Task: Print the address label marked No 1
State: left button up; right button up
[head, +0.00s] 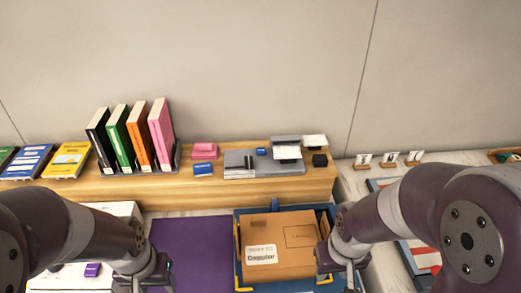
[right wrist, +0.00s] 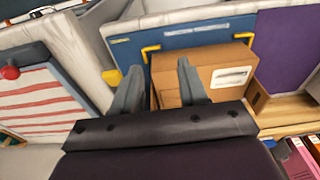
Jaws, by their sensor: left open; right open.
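A grey machine (head: 284,141) with white paper stands on the wooden shelf, beside a flat grey unit (head: 240,164). I cannot tell which is a label printer. Small white cards (head: 389,158) stand in holders at the right; their marks are too small to read. My left gripper (head: 145,280) is open and empty at the lower left, near the purple mat. My right gripper (head: 338,276) is open at the right side of the cardboard box (head: 292,228).
Upright binders (head: 139,137), flat books (head: 66,160) and a pink item (head: 205,150) line the shelf (head: 215,188). The purple mat (head: 190,245) looks bare. A red-striped sheet (right wrist: 40,105) lies to the side.

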grip_shut()
dwell(1.5)
